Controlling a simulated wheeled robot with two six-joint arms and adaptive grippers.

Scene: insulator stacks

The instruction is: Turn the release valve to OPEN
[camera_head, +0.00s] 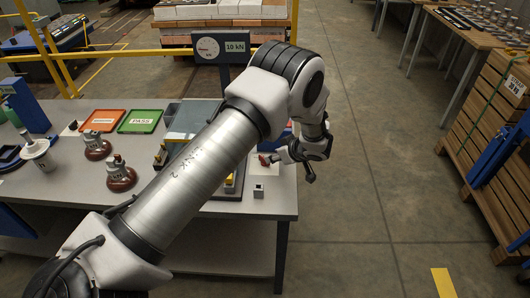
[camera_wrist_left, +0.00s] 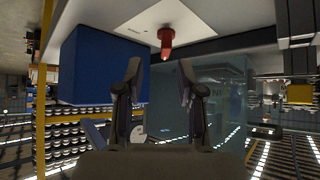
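The release valve shows as a small red handle (camera_head: 264,160) near the right end of the grey table, partly hidden by my gripper. In the left wrist view the red handle (camera_wrist_left: 166,40) sticks out from a pale plate (camera_wrist_left: 150,18), whose lettering is too small to read. My left gripper (camera_head: 277,157) is close to the handle, coming from the right. In the left wrist view its two fingers (camera_wrist_left: 160,76) are apart with nothing between them, and the handle lies beyond the tips, roughly in line with the gap. My right gripper is not in view.
A gauge with a "10 kN" sign (camera_head: 221,48) stands behind my arm. A red tray (camera_head: 103,120), a green PASS tray (camera_head: 139,121) and brown-based insulators (camera_head: 120,176) are on the table (camera_head: 70,195). A small grey block (camera_head: 258,191) sits near the front edge.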

